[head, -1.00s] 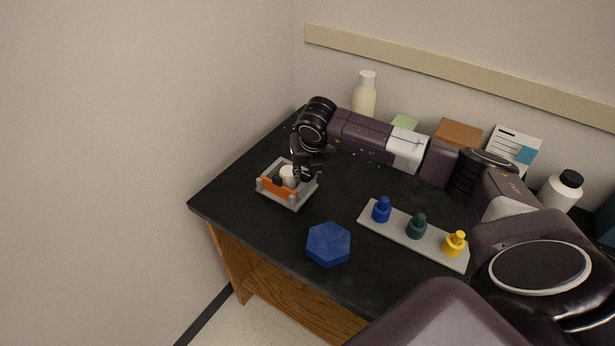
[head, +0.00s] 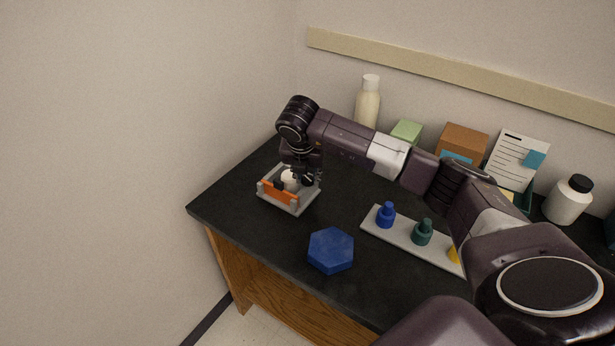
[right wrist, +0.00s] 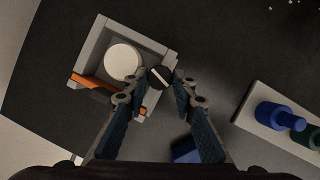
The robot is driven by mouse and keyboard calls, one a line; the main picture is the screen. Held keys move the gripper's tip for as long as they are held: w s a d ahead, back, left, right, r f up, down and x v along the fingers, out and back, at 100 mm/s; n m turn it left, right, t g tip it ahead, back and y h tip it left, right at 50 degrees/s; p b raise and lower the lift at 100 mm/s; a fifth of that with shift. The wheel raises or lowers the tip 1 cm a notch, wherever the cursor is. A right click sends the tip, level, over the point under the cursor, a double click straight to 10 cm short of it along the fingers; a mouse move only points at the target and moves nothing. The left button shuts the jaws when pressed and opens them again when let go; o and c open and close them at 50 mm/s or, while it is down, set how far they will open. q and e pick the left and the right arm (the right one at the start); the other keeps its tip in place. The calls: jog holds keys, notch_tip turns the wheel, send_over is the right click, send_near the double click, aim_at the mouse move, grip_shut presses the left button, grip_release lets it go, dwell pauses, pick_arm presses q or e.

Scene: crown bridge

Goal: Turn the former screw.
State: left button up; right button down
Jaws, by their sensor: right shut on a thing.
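The former is a small grey open frame (head: 296,207) with an orange wall (head: 275,195) along its front. A white round piece (head: 290,176) stands inside; the right wrist view shows its top (right wrist: 123,62). The former screw has a dark round head with a pale line across it (right wrist: 160,77), at the frame's side. My right gripper (head: 309,180) points down over that side. In the right wrist view its fingertips (right wrist: 160,84) close around the screw head. My left gripper is not in view.
A blue hexagonal block (head: 331,250) lies in front of the frame. A grey strip (head: 395,236) with blue, green and yellow knobbed pieces lies to the right, the yellow one partly behind my arm. Bottles and boxes line the back wall. The table's left edge is near.

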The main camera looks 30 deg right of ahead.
jog(key=shift+w, duration=0.1)
jog(key=c, duration=1.6)
grip_release()
jog(key=shift+r, duration=0.15)
jog(key=v, duration=1.2)
jog(key=shift+f, duration=0.2)
